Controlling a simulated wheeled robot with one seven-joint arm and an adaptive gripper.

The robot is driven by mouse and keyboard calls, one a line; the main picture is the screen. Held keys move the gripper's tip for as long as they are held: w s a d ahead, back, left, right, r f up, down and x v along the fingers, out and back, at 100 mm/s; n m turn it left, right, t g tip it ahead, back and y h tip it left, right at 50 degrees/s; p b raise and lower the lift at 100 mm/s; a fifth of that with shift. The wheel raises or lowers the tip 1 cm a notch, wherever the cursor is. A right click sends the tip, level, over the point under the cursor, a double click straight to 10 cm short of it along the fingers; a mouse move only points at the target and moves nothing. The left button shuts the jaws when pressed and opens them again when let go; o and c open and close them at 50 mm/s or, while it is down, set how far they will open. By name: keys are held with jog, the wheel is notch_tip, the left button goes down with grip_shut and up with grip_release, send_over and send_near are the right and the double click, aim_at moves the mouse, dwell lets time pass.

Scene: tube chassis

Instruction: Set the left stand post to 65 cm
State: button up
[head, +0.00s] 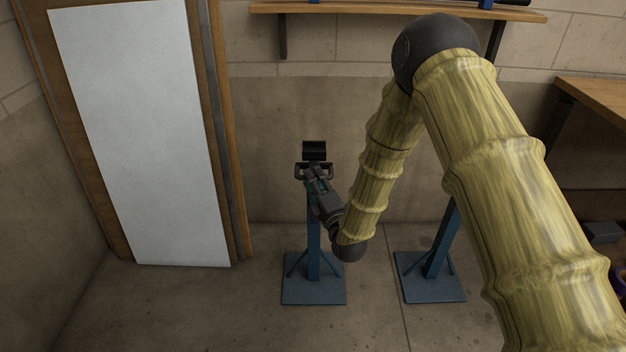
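The left stand has a blue post (313,243) that rises upright from a square blue base plate (314,293) on the floor. A black V-shaped head (314,150) tops it. My gripper (314,170) is just below the head, in front of the upper post in this view. Its fingers look spread apart to either side; I see nothing clearly held. The gripper body hides part of the upper post, so contact cannot be told. No height marks can be read on the post.
A second blue stand (430,287) is to the right, its top hidden behind my arm. A wooden shelf (400,12) is on the back wall. A white panel (145,135) leans at left. A wooden bench (595,95) is at right. The floor left of the left stand is clear.

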jog(key=v, duration=1.1)
jog(key=shift+s, duration=0.1)
jog(key=s+d+f+m+g+h, duration=0.3)
jog(key=s+d+f+m+g, duration=0.25)
jog(key=s+f, duration=0.4)
jog(key=s+d+f+m+g+h, duration=0.3)
jog(key=s+d+f+m+g, duration=0.25)
jog(key=f, duration=0.75)
jog(key=s+d+f+m+g+h, duration=0.15)
jog(key=s+m, duration=0.25)
jog(key=s, duration=0.4)
jog(key=s+d+f+m+g, duration=0.3)
jog(key=s+m, duration=0.1)
jog(key=s, duration=0.3)
jog(key=s+d+f+m+g, duration=0.2)
jog(key=s+m, duration=0.2)
jog(key=s, duration=0.4)
jog(key=s+r+p, duration=0.3)
jog(key=r+p, duration=2.4)
jog(key=shift+d+r+m+g+p, duration=0.3)
jog(key=shift+d+m+g+p, duration=0.05)
jog(key=shift+m+g+p, duration=0.1)
